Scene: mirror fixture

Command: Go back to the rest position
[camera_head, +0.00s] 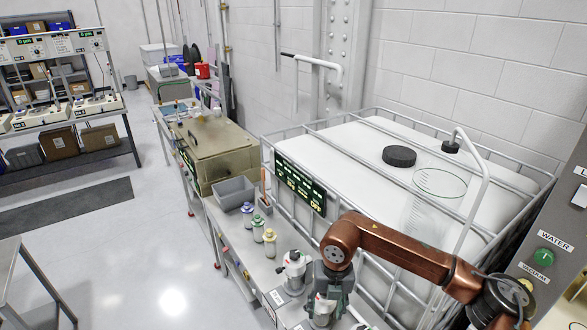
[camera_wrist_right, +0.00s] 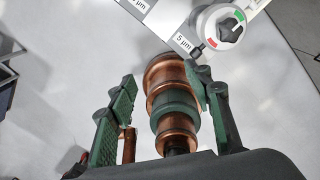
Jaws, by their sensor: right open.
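My right arm (camera_head: 400,246) reaches in from the lower right in the head view. My right gripper (camera_head: 326,298) points down over the front end of the bench, close to a white valve-topped canister (camera_head: 322,310). Whether they touch cannot be told. In the right wrist view the green fingers (camera_wrist_right: 160,82) are apart. A copper and green stepped cylinder (camera_wrist_right: 172,105) shows between them in that picture; its distance is unclear, and it may be part of my own body. My left gripper is not in view.
Another canister (camera_head: 293,270) and small bottles (camera_head: 258,230) stand near a grey bin (camera_head: 233,192) on the bench. A caged white tank (camera_head: 345,150) lies right of it, under my arm. A control panel (camera_head: 545,255) is at the right edge.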

